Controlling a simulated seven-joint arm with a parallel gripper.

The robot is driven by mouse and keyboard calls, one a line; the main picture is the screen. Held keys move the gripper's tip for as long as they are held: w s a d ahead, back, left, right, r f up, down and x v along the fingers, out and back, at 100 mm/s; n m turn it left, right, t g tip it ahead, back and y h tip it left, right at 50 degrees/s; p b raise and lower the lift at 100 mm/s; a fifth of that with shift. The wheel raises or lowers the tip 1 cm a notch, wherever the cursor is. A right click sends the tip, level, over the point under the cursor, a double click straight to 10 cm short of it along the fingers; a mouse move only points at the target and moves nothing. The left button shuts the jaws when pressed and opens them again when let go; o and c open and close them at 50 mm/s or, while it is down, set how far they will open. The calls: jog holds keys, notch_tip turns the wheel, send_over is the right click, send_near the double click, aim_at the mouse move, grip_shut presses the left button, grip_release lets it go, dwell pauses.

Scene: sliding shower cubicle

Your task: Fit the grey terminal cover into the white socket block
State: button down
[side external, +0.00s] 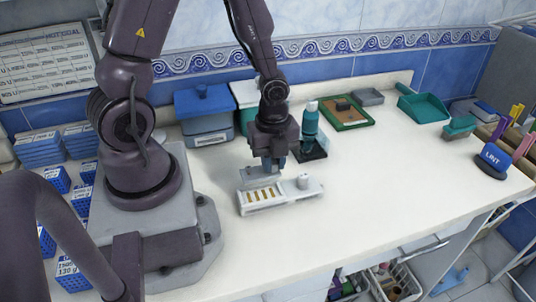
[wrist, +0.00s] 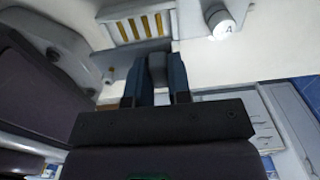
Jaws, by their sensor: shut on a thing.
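The white socket block (side external: 284,203) lies on the counter below my gripper, with several brass strips in its recess and a round white knob on its right part. In the wrist view the block (wrist: 111,31) is at the top, with its strips uncovered. My gripper (side external: 275,167) points down just behind the block. It is shut on a grey piece, the terminal cover (wrist: 157,66), seen between the blue fingers in the wrist view. A pale grey flat part shows beside the fingertips in the side view. I cannot tell whether the cover touches the block.
A teal bottle (side external: 310,122) on a dark stand is close behind my gripper to the right. A blue-lidded box (side external: 206,115) and a green-framed tray (side external: 345,114) stand at the back. A dark blue LINT holder (side external: 491,160) is far right. The counter right of the block is clear.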

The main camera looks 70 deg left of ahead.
aim_at(272, 192)
jog(key=shift+f, duration=2.7)
jog(key=shift+f, duration=0.65)
jog(key=c, duration=1)
grip_release()
jog(key=shift+r, duration=0.1)
jog(key=shift+r, duration=3.45)
